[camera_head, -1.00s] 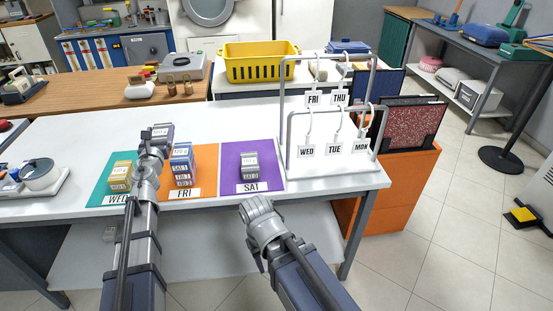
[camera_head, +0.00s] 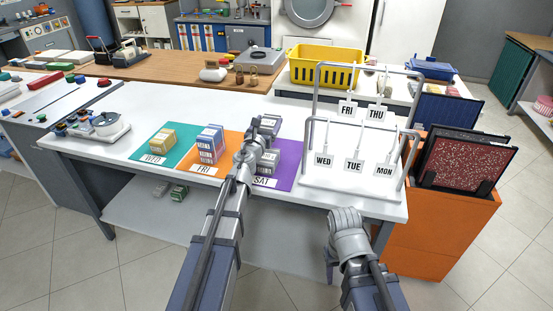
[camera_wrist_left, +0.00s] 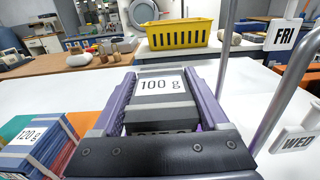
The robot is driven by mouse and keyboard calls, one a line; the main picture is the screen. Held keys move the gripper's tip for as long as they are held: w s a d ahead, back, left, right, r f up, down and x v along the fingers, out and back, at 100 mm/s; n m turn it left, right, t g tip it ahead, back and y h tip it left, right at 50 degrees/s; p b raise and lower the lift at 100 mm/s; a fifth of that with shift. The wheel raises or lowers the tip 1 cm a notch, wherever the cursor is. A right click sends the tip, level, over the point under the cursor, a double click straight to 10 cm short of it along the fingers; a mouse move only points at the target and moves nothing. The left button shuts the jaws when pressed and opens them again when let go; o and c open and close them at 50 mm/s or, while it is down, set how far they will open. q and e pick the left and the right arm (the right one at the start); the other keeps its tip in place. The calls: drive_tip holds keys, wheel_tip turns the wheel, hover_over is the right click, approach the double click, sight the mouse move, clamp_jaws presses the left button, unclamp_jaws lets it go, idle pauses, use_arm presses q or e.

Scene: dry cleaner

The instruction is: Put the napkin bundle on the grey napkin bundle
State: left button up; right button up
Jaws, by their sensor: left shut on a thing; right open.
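My left gripper (camera_head: 262,134) is shut on a grey napkin bundle (camera_head: 271,121) and holds it up over the purple SAT mat (camera_head: 289,166). In the left wrist view the held bundle (camera_wrist_left: 157,86) sits between both jaws, with a white "100 g" label facing up. The grey napkin bundle on the mat (camera_head: 269,160) is partly hidden behind my left gripper. The held bundle appears above it; I cannot tell whether they touch. My right gripper (camera_head: 332,271) is low in front of the counter, away from the bundles, open and empty.
Blue bundles (camera_head: 211,145) stand on the orange FRI mat and a yellow bundle (camera_head: 163,138) on the teal WED mat. A metal rack (camera_head: 352,180) with day tags stands close to the right of the purple mat. A yellow basket (camera_head: 325,75) is behind.

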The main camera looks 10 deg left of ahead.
sight(269, 156)
use_arm(q)
drive_tip(key=shift+f+b, duration=4.95)
drive_tip(key=shift+b, duration=0.05)
drive_tip(key=shift+f, duration=0.25)
drive_tip(key=o, duration=1.3)
drive_tip(key=shift+r, duration=0.1)
drive_tip(key=shift+r, duration=0.15)
drive_tip(key=s, duration=1.2)
drive_tip(key=shift+a, duration=0.25)
